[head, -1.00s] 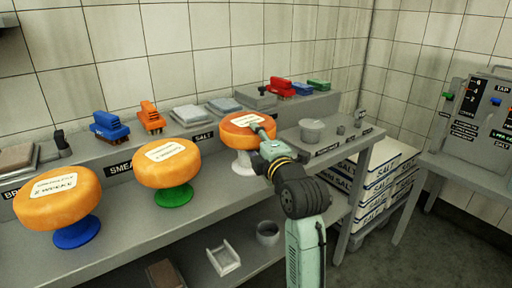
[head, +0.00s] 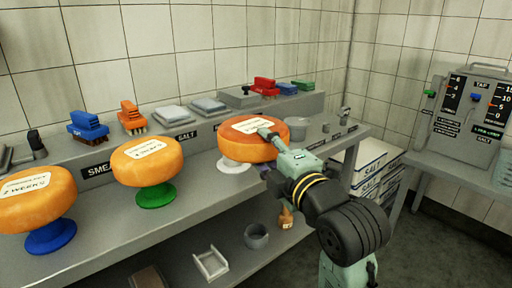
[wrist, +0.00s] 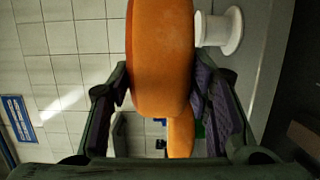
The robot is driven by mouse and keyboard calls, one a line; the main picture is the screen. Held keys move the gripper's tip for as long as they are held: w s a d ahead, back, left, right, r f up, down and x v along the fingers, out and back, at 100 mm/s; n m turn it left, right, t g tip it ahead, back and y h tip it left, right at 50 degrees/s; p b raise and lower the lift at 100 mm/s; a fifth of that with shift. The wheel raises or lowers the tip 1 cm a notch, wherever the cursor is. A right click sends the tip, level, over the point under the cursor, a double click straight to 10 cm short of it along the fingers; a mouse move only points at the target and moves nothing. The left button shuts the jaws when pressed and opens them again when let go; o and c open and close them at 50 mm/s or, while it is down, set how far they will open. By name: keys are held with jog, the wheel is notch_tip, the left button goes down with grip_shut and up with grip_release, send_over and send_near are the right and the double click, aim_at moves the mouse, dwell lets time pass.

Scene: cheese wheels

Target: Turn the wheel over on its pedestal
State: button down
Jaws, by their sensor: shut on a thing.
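The orange cheese wheel (head: 232,136) has a white label on its upper face and lies about flat. My gripper (head: 268,138) is shut on its near right edge, one finger over the top. In the wrist view the wheel (wrist: 160,60) fills the space between the two fingers (wrist: 160,100). The white pedestal (head: 230,163) shows below the wheel's left part, so the wheel sits off its centre. The pedestal (wrist: 222,32) is right beside the wheel's face in the wrist view; whether they touch I cannot tell. The wheel's underside is hidden in the head view.
Two other orange wheels stand left, on a green pedestal (head: 150,195) and a blue pedestal (head: 50,237). Brushes and cloths line the back shelf (head: 205,130). Salt boxes (head: 368,160) and a tap panel (head: 470,110) are right.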

jog(key=shift+s+d+r, duration=0.2)
jog(key=shift+s, duration=0.25)
jog(key=shift+s+d+r, duration=0.15)
jog(key=shift+s+r, duration=0.05)
jog(key=shift+s, duration=0.25)
jog(key=shift+r+p, duration=0.85)
jog(key=shift+r, duration=0.55)
jog(key=shift+f, duration=0.2)
